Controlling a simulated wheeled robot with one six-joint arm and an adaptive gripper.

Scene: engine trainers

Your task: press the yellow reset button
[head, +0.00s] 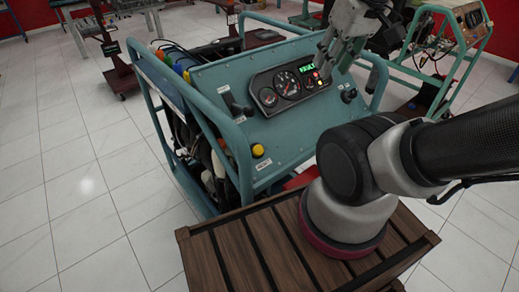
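A round yellow button (258,150) sits on the lower left of the teal engine trainer's sloped panel (290,132). A small white label, seemingly reading RESET, is just below it. My gripper (321,66) is at the upper right of the panel, with its fingers pointing down towards the black gauge cluster (287,83). It is well apart from the yellow button. Whether the fingers touch the cluster, and how far apart they are, I cannot tell. The button is in plain view, with nothing over it.
The cluster has round gauges, a green display seemingly reading FAULT, and small lights. A black lever (236,103) stands above and left of the button, and a dark knob (348,95) is at the right. Teal tube rails (212,120) frame the panel. Tiled floor lies open at left.

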